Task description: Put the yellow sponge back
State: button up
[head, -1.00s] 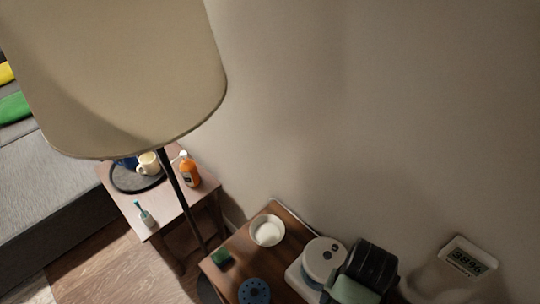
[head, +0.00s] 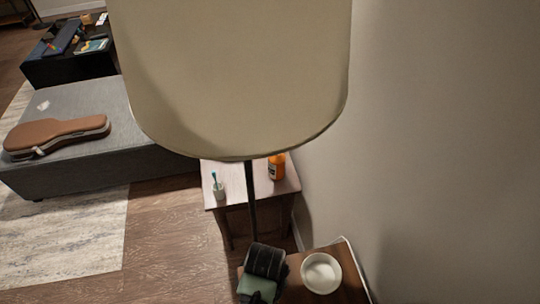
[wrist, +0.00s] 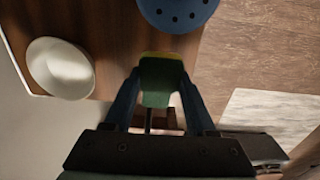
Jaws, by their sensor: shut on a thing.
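The yellow sponge (wrist: 161,82) shows in the wrist view as a block with a green face and a thin yellow edge. My gripper (wrist: 160,75) is shut on it, with a blue finger on each side. The sponge is seen over the edge of a brown wooden table (wrist: 105,85); I cannot tell whether it touches the top. In the head view my black and green wrist covers the table's left part and hides the sponge and fingertips.
A white bowl (head: 321,272) stands on the table, also in the wrist view (wrist: 62,68). A blue disc with holes (wrist: 178,12) is near the sponge. A lamp shade (head: 235,75) and its pole (head: 252,205) stand before a side table (head: 238,190) with an orange bottle (head: 276,167).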

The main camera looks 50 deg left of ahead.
jog(key=shift+f, duration=2.5)
jog(key=shift+f, duration=0.1)
jog(key=o, duration=1.3)
notch_tip(320, 180, up, 12)
jog(key=shift+r, duration=0.15)
